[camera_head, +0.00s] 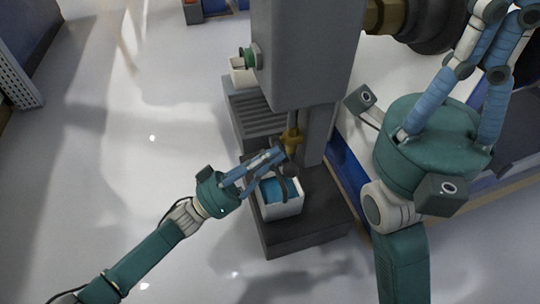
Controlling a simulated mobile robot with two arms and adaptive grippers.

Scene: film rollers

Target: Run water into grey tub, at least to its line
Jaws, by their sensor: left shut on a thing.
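The grey tub (298,207) is a small pale box on the dark base under the grey machine column. Blue water (272,191) shows inside it, and a dark band crosses above the water. I cannot make out its line. A brass tap (292,139) hangs from the column just above the tub. My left gripper (277,157) reaches in from the left over the tub's back edge, its fingers shut at the tap. The fingers hide the part they grip. My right gripper (500,20) is at the upper right, well away from the tub, with its fingertips at the picture's edge.
The grey column (305,50) stands over the dark base (305,238). A ribbed grey ledge (252,115) and a pale container (240,72) with a green fitting sit behind on the left. Blue-edged equipment lies to the right. The floor at left is clear.

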